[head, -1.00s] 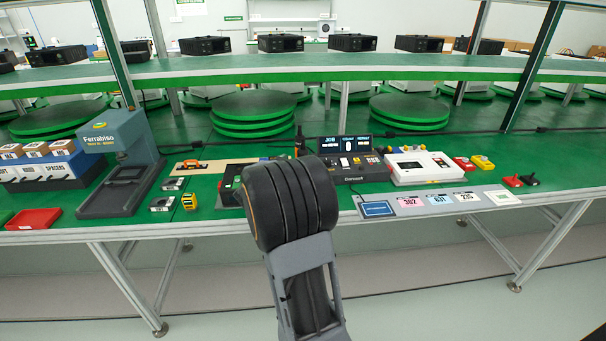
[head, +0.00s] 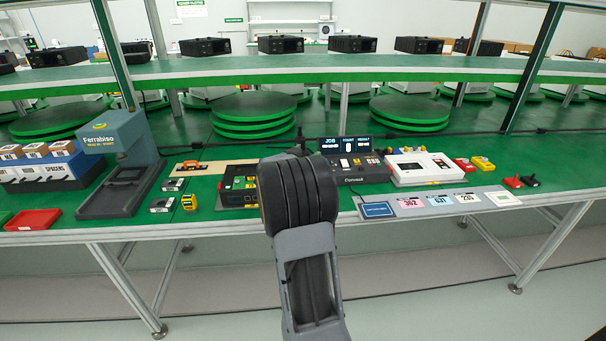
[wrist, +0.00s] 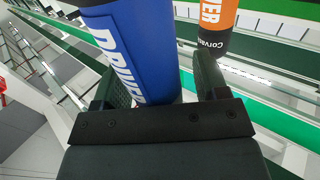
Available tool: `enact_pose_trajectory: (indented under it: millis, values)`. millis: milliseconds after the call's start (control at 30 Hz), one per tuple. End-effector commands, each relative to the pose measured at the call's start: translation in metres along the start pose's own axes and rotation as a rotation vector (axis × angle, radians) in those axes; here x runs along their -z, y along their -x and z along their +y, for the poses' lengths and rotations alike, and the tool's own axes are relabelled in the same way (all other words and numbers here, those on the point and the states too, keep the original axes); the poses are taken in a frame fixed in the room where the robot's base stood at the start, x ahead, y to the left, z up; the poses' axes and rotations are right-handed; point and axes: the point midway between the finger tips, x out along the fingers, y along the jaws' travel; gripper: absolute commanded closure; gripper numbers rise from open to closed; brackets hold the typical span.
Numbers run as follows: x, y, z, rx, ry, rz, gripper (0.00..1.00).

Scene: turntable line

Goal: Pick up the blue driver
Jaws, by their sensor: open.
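The blue driver (wrist: 138,45) is large and close in the wrist view, with white lettering along its side. It runs down between the two dark fingers of my gripper (wrist: 160,78). The left finger overlaps its left edge in the picture, and a gap shows between the driver and the right finger. The fingers are apart; I cannot tell whether either touches it. In the head view my own arm hides the gripper and the blue driver.
An orange driver (wrist: 218,20) hangs close by, just beyond the right finger. In the head view a black tray (head: 236,200), a display console (head: 352,172) and a white box (head: 425,168) stand on the green bench around my arm. A grey press (head: 120,165) stands left.

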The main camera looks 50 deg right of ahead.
Motion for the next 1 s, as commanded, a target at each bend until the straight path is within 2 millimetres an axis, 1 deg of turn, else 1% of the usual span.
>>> enact_pose_trajectory:
  millis: [33,67,700,1000]
  values:
    - [0.0,0.0002,0.0,0.0,0.0,0.0,0.36]
    - [0.0,0.0002,0.0,0.0,0.0,0.0,0.39]
    - [0.0,0.0005,-0.0001,0.0,0.0,0.0,1.0]
    - [0.0013,0.0004,-0.0001,0.0,-0.001,0.002,1.0]
